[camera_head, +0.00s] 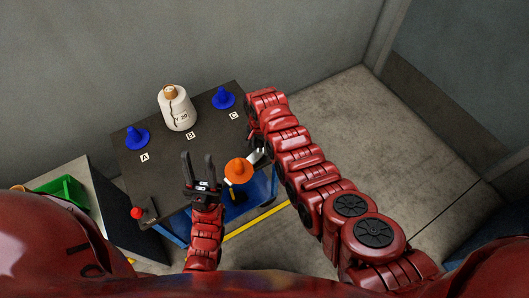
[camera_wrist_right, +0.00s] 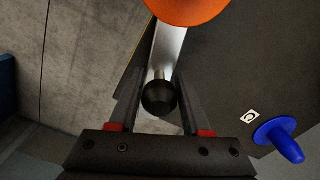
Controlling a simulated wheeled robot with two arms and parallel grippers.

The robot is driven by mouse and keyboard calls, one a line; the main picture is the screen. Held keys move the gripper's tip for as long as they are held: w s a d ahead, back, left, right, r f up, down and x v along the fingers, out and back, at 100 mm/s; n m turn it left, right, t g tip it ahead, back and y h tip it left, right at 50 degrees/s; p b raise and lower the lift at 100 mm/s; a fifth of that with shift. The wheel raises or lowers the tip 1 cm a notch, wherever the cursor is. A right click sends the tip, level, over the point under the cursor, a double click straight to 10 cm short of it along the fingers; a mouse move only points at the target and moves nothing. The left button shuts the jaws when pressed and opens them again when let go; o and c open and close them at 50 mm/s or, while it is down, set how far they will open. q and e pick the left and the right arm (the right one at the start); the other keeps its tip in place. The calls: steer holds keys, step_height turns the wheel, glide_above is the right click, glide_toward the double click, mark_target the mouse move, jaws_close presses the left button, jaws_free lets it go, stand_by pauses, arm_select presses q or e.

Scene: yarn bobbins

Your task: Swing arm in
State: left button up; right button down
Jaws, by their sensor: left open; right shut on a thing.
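The swing arm is a metal bar (camera_wrist_right: 169,50) with a black ball knob (camera_wrist_right: 159,98) at its end and an orange cone-shaped holder (camera_head: 238,169) on it. In the head view the orange holder is at the dark table's front right edge. My right gripper (camera_wrist_right: 158,92) is shut on the knob; in the head view my right arm hides it. My left gripper (camera_head: 198,156) is open and empty over the table's front edge, left of the orange holder. A white yarn bobbin (camera_head: 177,110) stands upright at label B. Blue cones stand at A (camera_head: 137,137) and C (camera_head: 223,97).
The dark table (camera_head: 155,175) has bare room between the bobbin and its front edge. A red button (camera_head: 137,213) is at its front left corner. A green bin (camera_head: 65,190) stands at the left. Walls rise behind; the floor (camera_head: 370,130) at right is clear.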

steer(key=shift+w+a+f+m+b, duration=0.15)
steer(key=shift+w+a+m+b, duration=0.15)
steer(key=shift+a+m+b, duration=0.55)
steer(key=shift+w+m+b, duration=0.25)
steer(key=shift+m+b, duration=0.3)
steer(key=shift+b, duration=0.05)
steer(key=shift+r, duration=0.2)
steer(key=shift+w+r, duration=0.1)
steer(key=c, duration=0.7)
jaws_free()
steer(key=shift+o, duration=1)
steer(key=shift+w, duration=0.1)
